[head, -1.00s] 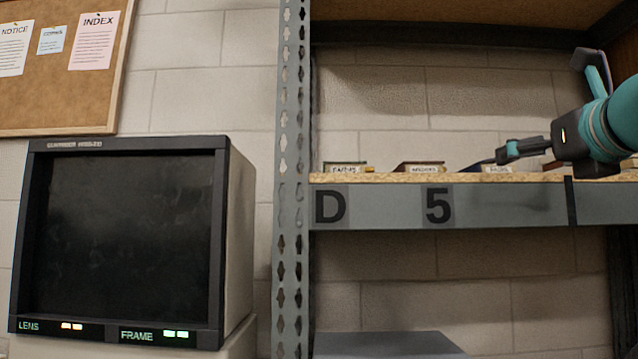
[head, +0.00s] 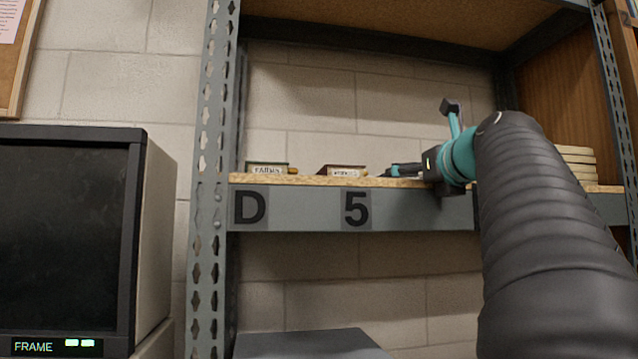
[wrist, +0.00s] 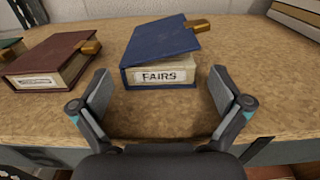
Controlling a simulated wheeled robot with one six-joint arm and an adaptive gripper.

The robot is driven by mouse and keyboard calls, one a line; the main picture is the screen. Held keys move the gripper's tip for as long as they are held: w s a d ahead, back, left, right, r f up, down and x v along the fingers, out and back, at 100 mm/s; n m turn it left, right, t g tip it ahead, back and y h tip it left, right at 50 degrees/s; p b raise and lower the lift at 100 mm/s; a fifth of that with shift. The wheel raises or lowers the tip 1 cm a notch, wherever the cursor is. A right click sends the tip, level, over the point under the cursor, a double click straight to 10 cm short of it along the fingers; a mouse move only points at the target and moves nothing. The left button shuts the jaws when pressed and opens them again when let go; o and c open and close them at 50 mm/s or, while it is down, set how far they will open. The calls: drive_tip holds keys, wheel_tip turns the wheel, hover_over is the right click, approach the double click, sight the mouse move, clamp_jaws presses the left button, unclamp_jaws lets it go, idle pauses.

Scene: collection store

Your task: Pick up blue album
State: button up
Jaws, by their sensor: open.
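The blue album (wrist: 160,55) lies flat on the shelf board, with a label reading FAIRS on the end facing me and a brass-coloured clasp at its upper right. In the wrist view, my gripper (wrist: 162,92) is open, its fingers spread to either side of the album's near end, with no contact visible. In the head view, my gripper (head: 400,170) is at the shelf's front edge, and I cannot make out the blue album there.
A dark red album (wrist: 48,60) lies left of the blue one; it also shows in the head view (head: 342,170). Another album (head: 267,169) sits further left. Pale stacked items (head: 577,163) stand at the right. A shelf upright (head: 212,130) and a monitor (head: 70,240) are at the left.

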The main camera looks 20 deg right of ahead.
drive_tip(key=shift+c, duration=0.3)
drive_tip(key=c, duration=1.2)
drive_tip(key=shift+r, duration=0.1)
wheel_tip(320, 180, up, 8)
drive_tip(key=p, duration=0.4)
drive_tip(key=shift+w+p, duration=0.1)
drive_tip(key=shift+p, duration=0.3)
drive_tip(key=shift+r+b, duration=0.3)
drive_tip(key=shift+r, duration=0.6)
